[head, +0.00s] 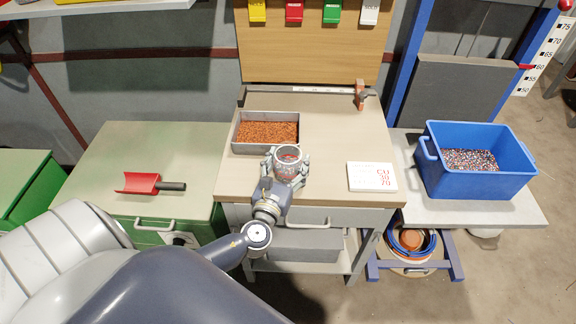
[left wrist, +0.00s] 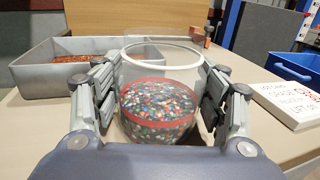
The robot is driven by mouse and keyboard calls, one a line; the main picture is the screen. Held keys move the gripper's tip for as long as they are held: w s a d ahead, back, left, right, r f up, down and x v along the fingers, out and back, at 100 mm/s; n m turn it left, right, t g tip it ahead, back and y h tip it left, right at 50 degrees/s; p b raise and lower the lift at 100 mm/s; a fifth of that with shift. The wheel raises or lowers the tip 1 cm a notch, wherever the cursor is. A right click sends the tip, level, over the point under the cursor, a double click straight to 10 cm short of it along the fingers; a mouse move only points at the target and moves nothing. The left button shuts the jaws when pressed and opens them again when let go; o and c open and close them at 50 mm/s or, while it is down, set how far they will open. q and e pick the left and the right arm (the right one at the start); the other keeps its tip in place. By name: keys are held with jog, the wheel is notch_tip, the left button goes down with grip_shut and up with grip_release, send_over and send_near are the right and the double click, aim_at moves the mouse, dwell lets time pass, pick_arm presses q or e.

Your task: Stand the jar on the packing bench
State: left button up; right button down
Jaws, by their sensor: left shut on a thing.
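The jar (head: 289,157) is clear, with a red band around it and mixed coloured granules inside. My left gripper (head: 287,168) is shut on the jar, one finger on each side. In the left wrist view the jar (left wrist: 160,100) stands upright between the fingers of my left gripper (left wrist: 160,108). The packing bench (head: 335,130) has a beige top, and the jar is over its front part. I cannot tell whether the jar's base touches the top. My right gripper is not in view.
A grey metal tray (head: 235,133) of copper-coloured granules is just behind and left of the jar. A white card (head: 372,177) lies to the right. A red scoop (head: 139,183) lies on the green cabinet. A blue crate (head: 480,187) stands at right. The bench between jar and card is clear.

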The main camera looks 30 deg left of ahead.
pick_arm(q)
jog(key=shift+r, duration=0.1)
jog(key=shift+f, duration=0.2)
jog(key=o, duration=1.1)
jog(key=shift+r, duration=0.1)
jog(key=shift+r, duration=0.2)
jog(key=v, duration=1.2)
